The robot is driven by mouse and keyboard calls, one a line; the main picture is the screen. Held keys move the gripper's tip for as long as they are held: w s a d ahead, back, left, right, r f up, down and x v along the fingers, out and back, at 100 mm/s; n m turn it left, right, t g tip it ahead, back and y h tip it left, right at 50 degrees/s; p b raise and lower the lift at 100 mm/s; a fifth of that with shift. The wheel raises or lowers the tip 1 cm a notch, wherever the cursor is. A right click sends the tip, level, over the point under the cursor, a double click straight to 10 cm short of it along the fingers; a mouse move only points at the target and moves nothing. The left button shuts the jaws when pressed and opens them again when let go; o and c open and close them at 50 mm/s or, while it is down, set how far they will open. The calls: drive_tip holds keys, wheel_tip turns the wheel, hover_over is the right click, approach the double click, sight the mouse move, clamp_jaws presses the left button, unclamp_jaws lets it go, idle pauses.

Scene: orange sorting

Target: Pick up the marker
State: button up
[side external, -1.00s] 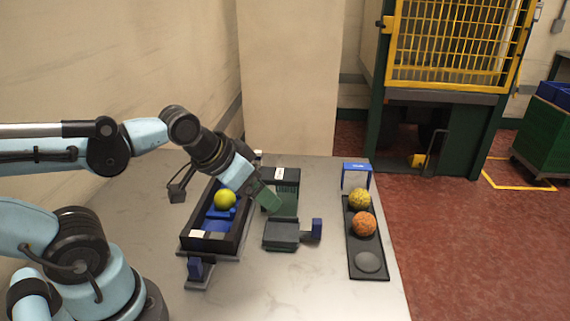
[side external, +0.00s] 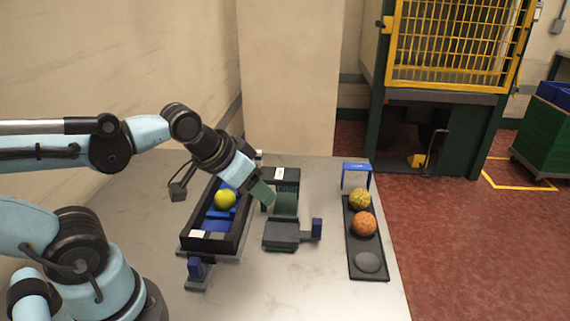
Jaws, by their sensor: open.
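I cannot make out a marker in the side external view. My gripper (side external: 263,195) is open, with a green finger showing. It hangs between the black tray and the dark green device, close to the device's left side. The black tray (side external: 211,246) has a blue inside and holds a yellow-green ball (side external: 225,199). The dark green and grey device (side external: 282,232) has a blue knob (side external: 317,228) on its right. My gripper partly hides the device's left side.
A blue arch (side external: 356,168) stands behind. The table's front right is clear.

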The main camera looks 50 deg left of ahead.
drive_tip(key=w+a+r+n+g, duration=0.1)
drive_tip(key=w+a+r+n, duration=0.3)
drive_tip(key=w+r+n, duration=0.15)
drive_tip(key=n+g, duration=0.6)
drive_tip(key=n, duration=1.5)
hover_over(258, 151)
wheel_tip(258, 151, down, 6)
drive_tip(key=shift+a+f, duration=0.15)
drive_tip(key=shift+f, duration=0.35)
wheel_tip(258, 151, down, 11)
drive_tip(key=shift+f, duration=0.1)
clamp_jaws()
